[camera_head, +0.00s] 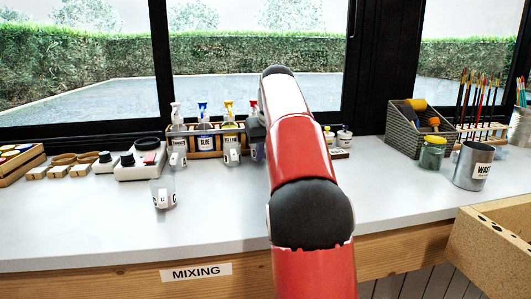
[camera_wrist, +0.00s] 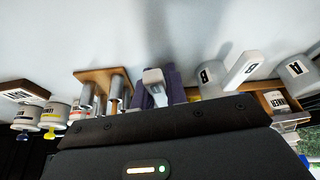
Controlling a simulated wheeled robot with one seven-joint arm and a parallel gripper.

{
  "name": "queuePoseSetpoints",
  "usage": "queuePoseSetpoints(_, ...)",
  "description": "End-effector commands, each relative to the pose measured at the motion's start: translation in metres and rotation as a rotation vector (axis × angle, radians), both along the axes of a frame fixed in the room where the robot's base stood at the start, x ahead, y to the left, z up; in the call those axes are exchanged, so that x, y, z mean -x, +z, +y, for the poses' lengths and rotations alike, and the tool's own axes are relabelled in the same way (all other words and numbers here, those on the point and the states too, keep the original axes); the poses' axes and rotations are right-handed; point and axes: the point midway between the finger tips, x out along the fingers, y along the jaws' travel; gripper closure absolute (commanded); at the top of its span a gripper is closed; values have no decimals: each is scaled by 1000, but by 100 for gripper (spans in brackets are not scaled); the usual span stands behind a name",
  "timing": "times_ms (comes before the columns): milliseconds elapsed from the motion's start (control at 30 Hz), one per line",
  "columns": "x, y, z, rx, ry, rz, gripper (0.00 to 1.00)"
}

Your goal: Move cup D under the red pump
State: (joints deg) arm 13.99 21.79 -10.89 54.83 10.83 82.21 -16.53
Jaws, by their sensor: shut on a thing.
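The red pump (camera_head: 253,106) stands at the right end of the wooden pump rack in the head view, partly covered by my arm. My gripper (camera_wrist: 155,92) shows in the wrist view, its dark purple fingers shut on a pale handle-like piece, which I take to be part of cup D (camera_wrist: 153,78). The cup's body is hidden by the wrist housing. In the head view my arm reaches to the rack and hides most of the gripper and the held cup, so I cannot tell whether the cup is under the red pump's spout.
Cup B (camera_head: 232,156) stands before the yellow pump (camera_head: 229,108). Cup A (camera_head: 177,160) stands before the leftmost pump (camera_head: 176,112). Cup C (camera_head: 164,192) stands nearer the front. Small jars (camera_head: 344,135) are right of my arm. The front counter is mostly clear.

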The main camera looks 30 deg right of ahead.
Motion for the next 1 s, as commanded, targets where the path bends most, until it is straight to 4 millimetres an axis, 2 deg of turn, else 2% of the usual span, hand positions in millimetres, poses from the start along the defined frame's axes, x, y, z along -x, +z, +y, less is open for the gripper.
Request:
queuePoseSetpoints(467, -1, 0, 0, 0, 0, -1, 100)
queuePoseSetpoints(1000, -1, -11, 0, 0, 0, 0, 100)
